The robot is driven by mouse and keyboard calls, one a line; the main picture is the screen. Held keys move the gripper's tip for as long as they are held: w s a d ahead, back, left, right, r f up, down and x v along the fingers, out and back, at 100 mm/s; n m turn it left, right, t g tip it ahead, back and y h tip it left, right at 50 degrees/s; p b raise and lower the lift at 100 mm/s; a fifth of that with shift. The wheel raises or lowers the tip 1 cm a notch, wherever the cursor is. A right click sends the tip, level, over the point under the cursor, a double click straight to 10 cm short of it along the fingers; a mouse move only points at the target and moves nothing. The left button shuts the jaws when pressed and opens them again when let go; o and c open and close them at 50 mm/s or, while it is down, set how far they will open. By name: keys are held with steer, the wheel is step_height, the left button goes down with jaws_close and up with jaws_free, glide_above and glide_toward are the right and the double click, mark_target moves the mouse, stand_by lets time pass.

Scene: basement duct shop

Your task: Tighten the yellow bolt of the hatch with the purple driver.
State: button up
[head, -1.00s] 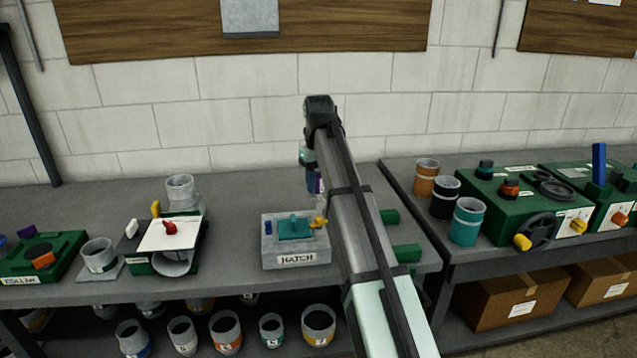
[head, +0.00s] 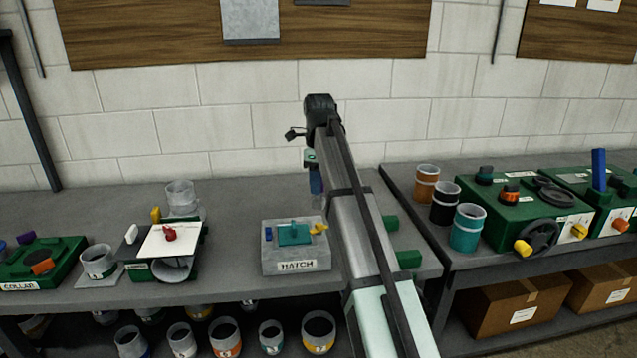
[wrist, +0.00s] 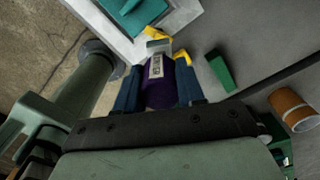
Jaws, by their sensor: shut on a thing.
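The hatch (head: 296,267) is a grey box with a teal plate (head: 293,233) on top, left of my arm in the head view. The yellow bolt (head: 319,229) is at its right edge, and it also shows in the wrist view (wrist: 181,57), partly behind the driver. My gripper (wrist: 159,88) is shut on the purple driver (wrist: 158,94), which sits between its two blue fingers. The driver's grey end (wrist: 158,45) overlaps the yellow in the wrist view; I cannot tell whether they touch. In the head view a blue finger (head: 316,180) shows above the hatch, and the driver is hidden.
Green blocks (head: 408,259) lie right of the hatch, beyond my arm. Left of it stands a device with a white plate (head: 172,239). Orange, black and teal cups (head: 467,228) and green machines (head: 520,209) stand on the right bench. The bench between hatch and white-plate device is clear.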

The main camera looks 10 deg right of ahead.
mark_target(319, 200)
steer(key=n, duration=0.5)
steer(key=shift+n, duration=0.3)
steer(key=n, duration=0.4)
steer(key=shift+n, duration=0.4)
steer(key=shift+f, duration=0.15)
steer(key=shift+f, duration=2.4)
steer(key=shift+f, duration=0.95)
steer(key=shift+m, duration=1.6)
